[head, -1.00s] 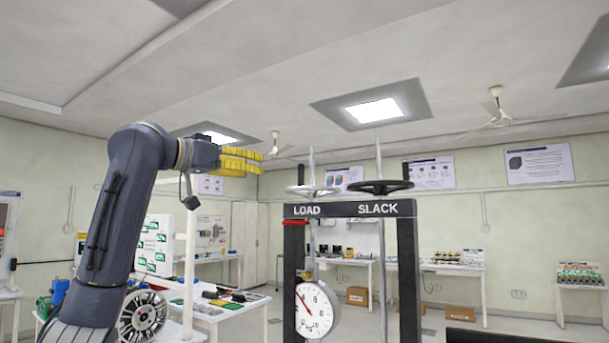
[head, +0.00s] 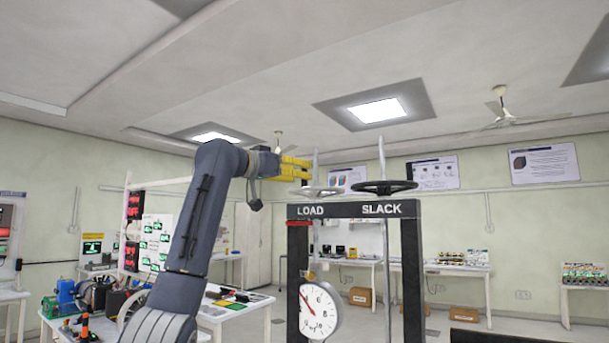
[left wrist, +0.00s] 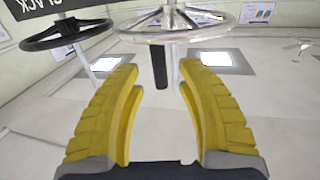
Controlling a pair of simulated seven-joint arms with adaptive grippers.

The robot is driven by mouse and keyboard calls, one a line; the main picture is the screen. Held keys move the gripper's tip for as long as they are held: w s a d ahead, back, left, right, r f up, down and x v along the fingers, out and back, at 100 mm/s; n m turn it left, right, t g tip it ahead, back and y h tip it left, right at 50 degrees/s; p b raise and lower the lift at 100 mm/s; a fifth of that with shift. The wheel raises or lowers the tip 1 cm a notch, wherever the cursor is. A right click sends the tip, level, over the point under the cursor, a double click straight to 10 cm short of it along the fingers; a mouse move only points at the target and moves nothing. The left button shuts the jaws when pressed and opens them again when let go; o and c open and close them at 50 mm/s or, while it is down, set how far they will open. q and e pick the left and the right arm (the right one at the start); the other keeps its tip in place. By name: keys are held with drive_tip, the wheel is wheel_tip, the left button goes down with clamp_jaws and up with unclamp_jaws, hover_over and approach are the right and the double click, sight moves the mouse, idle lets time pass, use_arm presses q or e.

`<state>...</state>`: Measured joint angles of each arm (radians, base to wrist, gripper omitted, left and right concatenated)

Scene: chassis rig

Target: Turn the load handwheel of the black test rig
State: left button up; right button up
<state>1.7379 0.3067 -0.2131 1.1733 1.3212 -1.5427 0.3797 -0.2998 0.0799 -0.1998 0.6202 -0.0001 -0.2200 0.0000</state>
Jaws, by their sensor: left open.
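The black test rig (head: 340,210) stands right of centre in the head view, with LOAD and SLACK on its crossbar. The load handwheel (head: 316,191) is the pale grey wheel above LOAD; the slack handwheel (head: 384,187) is black. In the left wrist view the load handwheel (left wrist: 178,33) lies ahead of the fingertips, and the black wheel (left wrist: 67,34) is at upper left. My left gripper (head: 308,170) has yellow fingers and is just above and left of the load wheel. My right gripper is not in view.
A round dial gauge (head: 318,311) hangs inside the rig frame. Vertical rods rise through both wheels. A white bench (head: 240,312) with parts on it stands behind my left arm. The air around and above the wheels looks free.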

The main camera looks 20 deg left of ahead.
use_arm(q)
drive_tip(key=shift+x, duration=1.4)
clamp_jaws()
